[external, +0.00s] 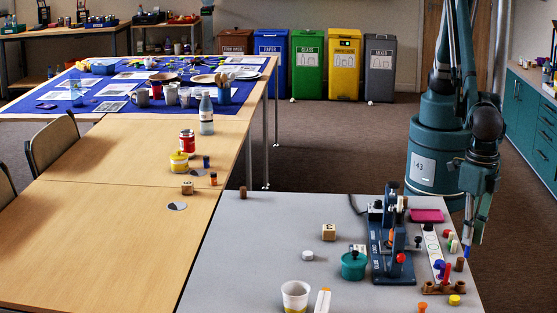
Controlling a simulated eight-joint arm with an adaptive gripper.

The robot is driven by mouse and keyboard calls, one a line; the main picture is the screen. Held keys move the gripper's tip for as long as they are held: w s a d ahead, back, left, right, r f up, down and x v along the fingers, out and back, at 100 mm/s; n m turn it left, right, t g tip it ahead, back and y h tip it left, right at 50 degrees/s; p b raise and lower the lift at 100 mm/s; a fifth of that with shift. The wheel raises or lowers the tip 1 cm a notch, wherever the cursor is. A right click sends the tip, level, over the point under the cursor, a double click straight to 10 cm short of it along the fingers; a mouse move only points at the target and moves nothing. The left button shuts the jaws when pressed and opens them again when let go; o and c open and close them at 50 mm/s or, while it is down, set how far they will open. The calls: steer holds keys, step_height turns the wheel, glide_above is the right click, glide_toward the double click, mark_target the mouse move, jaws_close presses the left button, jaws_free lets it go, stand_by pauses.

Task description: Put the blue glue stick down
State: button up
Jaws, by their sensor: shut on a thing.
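My gripper (472,232) hangs at the right, pointing down over the right edge area of the grey table (255,235). It is seen small and from the side. It is shut on a slim blue thing, apparently the blue glue stick (467,250), of which only the lower tip shows below the fingers. I cannot tell whether that tip touches the table.
Near my gripper are a brown rack (432,289) with blue and red pieces, a white strip (432,240), a pink tray (427,215) and small coloured cylinders. A dark blue press (391,245) stands to the left. The grey table's left part is mostly clear.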

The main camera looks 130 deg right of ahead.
step_height(320, 180, up, 11)
steer(key=shift+f, duration=0.15)
steer(key=w+d+m, duration=0.2)
steer(key=w+d, duration=0.5)
steer(key=d, duration=0.6)
steer(key=w+d+m, duration=0.3)
steer(key=w+d, duration=0.5)
steer(key=d, duration=0.4)
steer(key=w+d+m, duration=0.2)
steer(key=w+d, duration=0.5)
steer(key=d, duration=0.6)
steer(key=w+d+m, duration=0.2)
steer(key=d, duration=1.3)
steer(key=w+d+m, duration=0.2)
steer(key=d, duration=1.2)
steer(key=s+d+m, duration=0.2)
steer(key=s+d, duration=0.2)
steer(key=d, duration=1)
steer(key=s+d+m, duration=0.2)
steer(key=s+d, duration=0.1)
steer(key=d, duration=1)
steer(key=s+d+m, duration=0.3)
steer(key=s+d, duration=0.1)
steer(key=d, duration=1)
step_height(320, 180, down, 12)
steer(key=shift+s+d+r, duration=0.2)
steer(key=shift+s+d, duration=0.1)
